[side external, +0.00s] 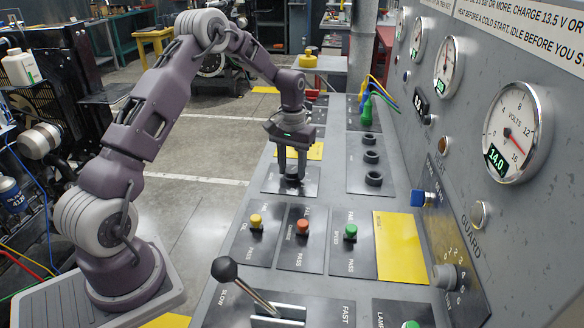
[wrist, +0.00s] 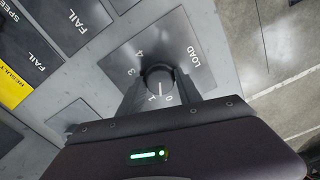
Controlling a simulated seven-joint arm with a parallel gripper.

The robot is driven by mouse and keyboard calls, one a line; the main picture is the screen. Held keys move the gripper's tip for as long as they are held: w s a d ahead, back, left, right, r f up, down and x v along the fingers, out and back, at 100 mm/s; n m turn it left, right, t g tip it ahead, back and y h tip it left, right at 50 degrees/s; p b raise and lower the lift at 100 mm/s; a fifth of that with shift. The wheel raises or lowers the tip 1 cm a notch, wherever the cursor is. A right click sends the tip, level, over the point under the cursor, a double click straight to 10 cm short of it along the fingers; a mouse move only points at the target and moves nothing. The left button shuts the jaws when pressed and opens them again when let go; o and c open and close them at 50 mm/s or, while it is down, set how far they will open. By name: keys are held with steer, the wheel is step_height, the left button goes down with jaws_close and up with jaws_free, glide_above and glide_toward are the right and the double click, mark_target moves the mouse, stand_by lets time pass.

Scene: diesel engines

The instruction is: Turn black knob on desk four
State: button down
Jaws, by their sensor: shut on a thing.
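The black knob (wrist: 158,77) sits on a dark plate marked LOAD (wrist: 190,57) with numbers around it in the wrist view. Its white pointer line points toward the 0 and 1 side. My gripper (wrist: 158,88) is shut on the knob, one finger on each side. In the side view my gripper (side external: 292,174) points straight down over the same plate (side external: 271,183), and the knob (side external: 292,179) shows dark between the fingertips. The number 2 is not visible, seemingly behind a finger.
Toggles with yellow (side external: 256,221), red (side external: 302,226) and green (side external: 351,231) tips stand nearer the camera, with a black-ball lever (side external: 224,269). Black rings (side external: 371,157) and plugged cables (side external: 367,108) lie to the right. An upright gauge panel (side external: 440,130) bounds the desk's right side.

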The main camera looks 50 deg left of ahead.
mark_target(292, 170)
steer(key=shift+m, duration=2.1)
steer(key=c, duration=0.8)
jaws_free()
steer(key=shift+c, duration=0.2)
step_height(292, 170, up, 7)
steer(key=shift+r, duration=0.1)
